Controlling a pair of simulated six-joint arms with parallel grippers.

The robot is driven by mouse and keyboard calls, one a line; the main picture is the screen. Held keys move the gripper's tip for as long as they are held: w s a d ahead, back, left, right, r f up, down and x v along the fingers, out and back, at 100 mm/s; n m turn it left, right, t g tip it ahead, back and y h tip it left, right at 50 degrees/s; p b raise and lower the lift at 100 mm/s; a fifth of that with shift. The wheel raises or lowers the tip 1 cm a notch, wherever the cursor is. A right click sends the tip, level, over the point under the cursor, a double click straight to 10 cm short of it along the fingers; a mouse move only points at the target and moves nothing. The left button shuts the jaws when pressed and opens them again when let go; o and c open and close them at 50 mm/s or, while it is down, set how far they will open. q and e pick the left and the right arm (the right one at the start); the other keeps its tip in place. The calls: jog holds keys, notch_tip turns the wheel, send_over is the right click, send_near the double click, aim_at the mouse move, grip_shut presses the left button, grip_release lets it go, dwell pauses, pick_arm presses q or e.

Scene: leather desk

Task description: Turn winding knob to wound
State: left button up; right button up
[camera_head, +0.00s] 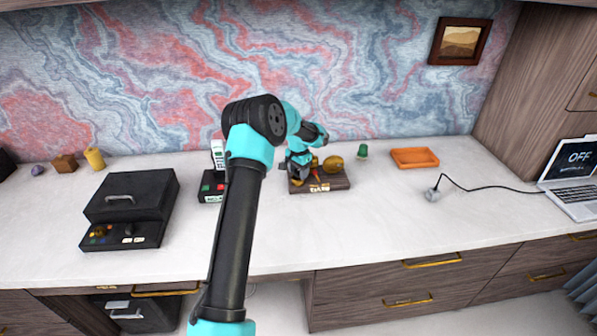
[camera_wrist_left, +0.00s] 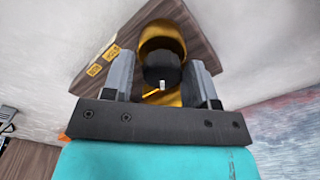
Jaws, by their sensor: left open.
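A dark wooden base (camera_head: 337,184) stands on the white counter and bears brass-coloured round parts (camera_head: 333,164). In the left wrist view the base (camera_wrist_left: 198,32) carries yellow labels (camera_wrist_left: 113,51) too small to read. A black round knob (camera_wrist_left: 160,66) sits in front of a gold round housing (camera_wrist_left: 163,36). A small orange piece (camera_wrist_left: 151,93) shows beside the knob. My left gripper (camera_head: 300,167) is over the left part of the base. In the left wrist view its open fingers (camera_wrist_left: 160,62) stand on either side of the knob; I cannot tell whether they touch it.
A black box (camera_head: 128,208) and a phone on a dark stand (camera_head: 213,187) are to the left. A green object (camera_head: 362,151), an orange tray (camera_head: 414,158), a plug with a cable (camera_head: 432,195) and a laptop (camera_head: 573,180) are to the right. The front counter is clear.

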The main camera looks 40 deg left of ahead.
aim_at(298, 170)
pick_arm(q)
jog(key=n, duration=0.2)
jog(key=shift+s+a+n, duration=0.1)
jog(key=shift+a+n, duration=0.1)
jog(key=shift+n, duration=0.1)
jog(key=n, duration=0.5)
jog(key=shift+d, duration=0.1)
jog(key=n, duration=0.4)
jog(key=shift+r, duration=0.3)
notch_tip(298, 170, up, 17)
jog(key=m, duration=1.1)
jog(key=shift+m, duration=0.3)
dwell(0.5)
